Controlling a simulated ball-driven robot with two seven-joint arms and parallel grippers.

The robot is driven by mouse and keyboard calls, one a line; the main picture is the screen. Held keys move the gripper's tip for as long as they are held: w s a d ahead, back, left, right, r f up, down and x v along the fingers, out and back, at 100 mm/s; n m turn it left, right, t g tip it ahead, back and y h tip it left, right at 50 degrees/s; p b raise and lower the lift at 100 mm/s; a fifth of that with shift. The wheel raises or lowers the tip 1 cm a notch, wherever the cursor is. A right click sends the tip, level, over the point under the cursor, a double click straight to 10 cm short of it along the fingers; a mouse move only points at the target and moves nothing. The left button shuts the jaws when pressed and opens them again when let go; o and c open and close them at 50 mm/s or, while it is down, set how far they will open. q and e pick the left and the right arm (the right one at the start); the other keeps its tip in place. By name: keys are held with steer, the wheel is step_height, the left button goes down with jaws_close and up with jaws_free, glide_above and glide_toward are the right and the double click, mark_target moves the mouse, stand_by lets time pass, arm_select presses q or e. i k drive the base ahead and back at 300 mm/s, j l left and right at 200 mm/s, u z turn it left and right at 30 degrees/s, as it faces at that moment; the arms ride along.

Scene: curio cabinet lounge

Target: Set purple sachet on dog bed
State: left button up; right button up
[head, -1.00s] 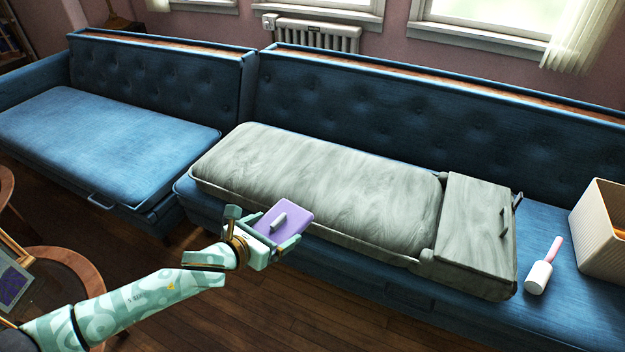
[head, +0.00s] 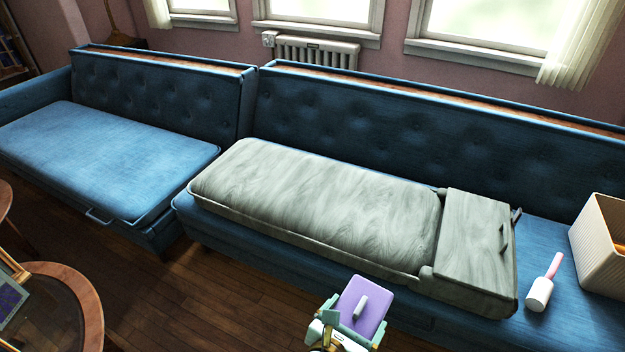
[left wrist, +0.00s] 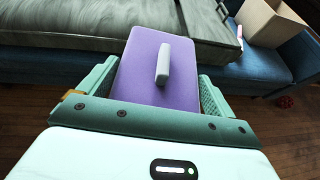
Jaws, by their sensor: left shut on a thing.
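The purple sachet (head: 364,304) is a flat purple block with a small pale grey handle on its face. My left gripper (head: 352,318) is shut on it and holds it in the air in front of the sofa, below the dog bed in the head view. In the left wrist view the sachet (left wrist: 150,85) sits between the two green fingers. The grey, fur-textured dog bed (head: 310,205) lies along the blue sofa seat, and its near edge shows in the left wrist view (left wrist: 75,28). The sachet is apart from the bed. My right gripper is not in view.
A grey lidded box-like end (head: 470,250) adjoins the bed's right side. A round wooden table (head: 85,300) is at left. The bed's top is clear.

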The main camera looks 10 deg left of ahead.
mark_target(365, 212)
steer(key=i+l, duration=0.2)
steer(key=i, duration=0.25)
steer(key=i+l, duration=0.25)
steer(key=i, duration=0.2)
